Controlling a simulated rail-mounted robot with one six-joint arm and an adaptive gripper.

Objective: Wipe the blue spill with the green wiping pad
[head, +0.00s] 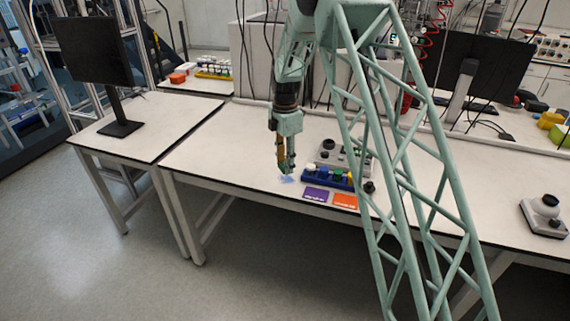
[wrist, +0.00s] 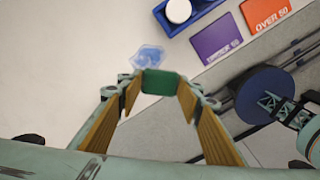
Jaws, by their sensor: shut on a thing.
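The blue spill (wrist: 148,55) is a small pale-blue patch on the white bench, just beyond my fingertips in the wrist view. It also shows in the head view (head: 287,179) beside my gripper. The green wiping pad (wrist: 160,82) is held between the two fingertips of my gripper (wrist: 158,88). The pad's near edge lies close to the spill's lower edge in the picture. I cannot tell whether the pad touches the bench. In the head view my gripper (head: 286,169) points down at the bench, and the pad is hard to make out.
A grey device (head: 343,157) stands behind the rack. The bench left of the spill is clear.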

